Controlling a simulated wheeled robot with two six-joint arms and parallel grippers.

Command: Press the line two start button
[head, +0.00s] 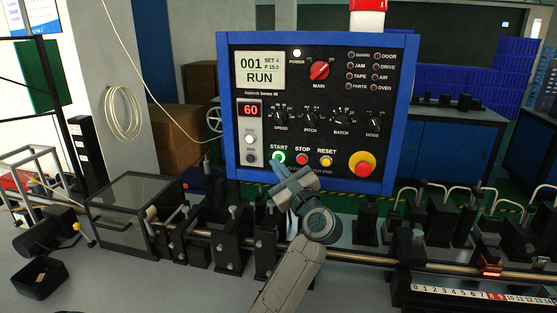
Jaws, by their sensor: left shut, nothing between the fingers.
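A blue-framed control panel (318,107) stands upright in the middle of the head view. Its green START button (278,156) is at the lower left, with a red STOP button (301,159) and a yellow RESET button (326,160) to its right. The small label under the buttons is partly covered and I cannot read a line number. My left gripper (277,165) is shut and empty, its tips at the lower edge of the START button. I cannot tell whether they touch it. My right gripper is not in view.
The panel's screen (260,71) reads RUN. A large red emergency knob (363,164) on yellow sits at the panel's lower right. A machine line with black blocks and a metal rod (360,261) runs across below. A black tray (40,278) lies at left.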

